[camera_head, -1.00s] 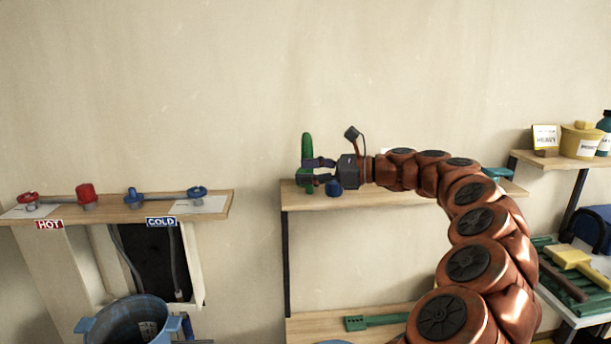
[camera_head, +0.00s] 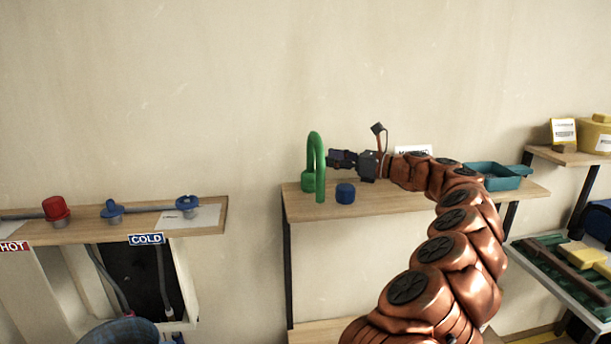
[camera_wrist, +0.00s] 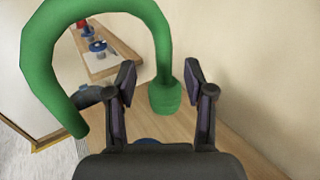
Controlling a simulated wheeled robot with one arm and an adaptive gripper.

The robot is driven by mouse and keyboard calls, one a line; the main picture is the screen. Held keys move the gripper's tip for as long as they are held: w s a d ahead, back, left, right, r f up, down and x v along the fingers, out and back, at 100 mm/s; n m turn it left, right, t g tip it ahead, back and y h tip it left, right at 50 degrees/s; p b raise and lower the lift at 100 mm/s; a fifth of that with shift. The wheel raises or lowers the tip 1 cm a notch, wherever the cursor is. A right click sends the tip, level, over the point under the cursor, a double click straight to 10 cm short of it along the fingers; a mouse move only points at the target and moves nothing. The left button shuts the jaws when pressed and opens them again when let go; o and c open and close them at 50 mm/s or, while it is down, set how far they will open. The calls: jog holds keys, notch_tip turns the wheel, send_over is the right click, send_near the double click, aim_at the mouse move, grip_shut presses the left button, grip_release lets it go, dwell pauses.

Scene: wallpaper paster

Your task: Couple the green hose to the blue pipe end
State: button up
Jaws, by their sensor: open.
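The green hose (camera_head: 317,150) is a bent, hook-shaped tube standing on the middle wooden shelf (camera_head: 390,205), with a wider green base at its left end. My gripper (camera_head: 332,158) is open just to the right of the hose, pointing at it, with nothing between its fingers. In the wrist view the hose (camera_wrist: 158,35) arches ahead of the open fingers (camera_wrist: 160,78), its green base (camera_wrist: 165,97) beyond them. On the left shelf, blue fittings stand on a grey pipe: one blue pipe end (camera_head: 187,203) at the right and a blue valve-like piece (camera_head: 111,210) left of it.
A blue cap (camera_head: 345,193) sits on the middle shelf below my gripper. A teal tray (camera_head: 497,177) stands at its right. The left shelf (camera_head: 150,222) has a red cap (camera_head: 56,207) and a COLD sign (camera_head: 147,239). A gap separates the two shelves.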

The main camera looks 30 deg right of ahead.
aim_at(311, 155)
jog(key=shift+d+p+x, duration=0.1)
jog(key=shift+p+x, duration=0.3)
jog(key=shift+x, duration=1.25)
jog(key=shift+d+p+x, duration=0.15)
jog(key=shift+p+x, duration=0.2)
jog(key=shift+x, duration=1.35)
jog(key=shift+w+f, duration=0.1)
jog(key=shift+w, duration=0.05)
jog(key=shift+c, duration=0.2)
grip_shut()
